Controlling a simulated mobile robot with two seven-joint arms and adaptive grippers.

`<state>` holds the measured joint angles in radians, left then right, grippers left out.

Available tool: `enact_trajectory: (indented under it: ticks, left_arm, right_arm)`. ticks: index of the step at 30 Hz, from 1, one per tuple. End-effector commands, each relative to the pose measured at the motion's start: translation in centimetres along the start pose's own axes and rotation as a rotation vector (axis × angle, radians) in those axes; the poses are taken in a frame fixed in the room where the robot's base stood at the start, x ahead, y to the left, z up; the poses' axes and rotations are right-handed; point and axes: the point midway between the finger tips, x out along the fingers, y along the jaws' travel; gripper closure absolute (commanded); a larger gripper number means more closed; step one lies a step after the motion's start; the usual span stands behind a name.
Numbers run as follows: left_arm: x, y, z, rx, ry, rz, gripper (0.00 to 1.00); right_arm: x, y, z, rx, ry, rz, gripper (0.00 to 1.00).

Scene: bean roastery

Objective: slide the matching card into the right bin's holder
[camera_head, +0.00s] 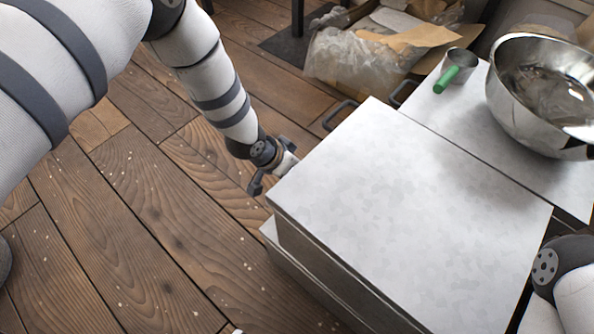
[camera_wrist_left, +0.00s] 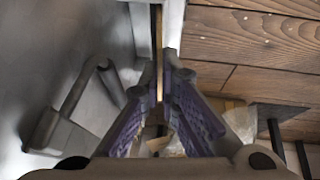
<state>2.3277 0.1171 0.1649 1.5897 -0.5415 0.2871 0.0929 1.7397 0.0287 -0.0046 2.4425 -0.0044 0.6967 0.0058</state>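The near bin (camera_head: 400,210) is a large pale box with a flat, mottled top. My left gripper (camera_head: 272,172) is low beside its left side in the head view, partly hidden by the arm and bin corner. In the left wrist view, the left gripper (camera_wrist_left: 160,85) has purple-padded fingers converging on a thin tan edge, which looks like the card (camera_wrist_left: 159,50) seen edge-on. The card's markings cannot be seen. Grey upright strips, possibly a holder (camera_wrist_left: 172,28), flank that edge beside the bin wall; whether the card is inside them cannot be told. My right gripper is not in view.
A second pale bin (camera_head: 440,108) stands behind, carrying a green-handled scoop (camera_head: 447,78) and a metal bowl (camera_head: 540,90). A dark handle (camera_head: 340,115) sticks out from a bin. A box of crumpled wrapping (camera_head: 365,50) lies behind. Wooden floor (camera_head: 140,220) is open at left.

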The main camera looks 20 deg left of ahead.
Motion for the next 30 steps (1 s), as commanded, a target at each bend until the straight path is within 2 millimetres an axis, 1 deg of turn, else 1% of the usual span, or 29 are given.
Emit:
enact_trajectory:
  ticks: [6,8,9,10,18,20,23,27,30]
  left_arm:
    - [0.0,0.0,0.0,0.000,0.000,0.000,1.00]
    - [0.0,0.0,0.0,0.000,0.000,0.000,0.86]
    - [0.0,0.0,0.0,0.000,0.000,0.000,0.77]
    - [0.0,0.0,0.0,0.000,0.000,0.000,0.72]
    - [-0.1,0.0,0.0,0.000,0.000,0.000,0.72]
    - [-0.5,0.0,-0.1,0.000,0.001,0.000,0.72]
    - [-2.3,0.0,-0.1,-0.001,0.001,-0.001,0.72]
    - [-6.3,-0.1,-0.2,-0.002,0.003,-0.001,0.72]
    - [-8.8,-0.1,-0.1,-0.002,0.002,-0.001,0.72]
  right_arm:
    - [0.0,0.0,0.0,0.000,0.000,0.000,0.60]
    - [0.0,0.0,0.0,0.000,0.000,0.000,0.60]
    - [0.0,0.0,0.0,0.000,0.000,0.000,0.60]
    - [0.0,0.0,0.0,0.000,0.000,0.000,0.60]
    - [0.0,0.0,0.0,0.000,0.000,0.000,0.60]
    - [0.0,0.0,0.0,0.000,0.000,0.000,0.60]
    - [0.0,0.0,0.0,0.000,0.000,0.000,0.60]
    - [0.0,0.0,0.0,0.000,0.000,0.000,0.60]
    - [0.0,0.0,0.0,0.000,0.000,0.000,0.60]
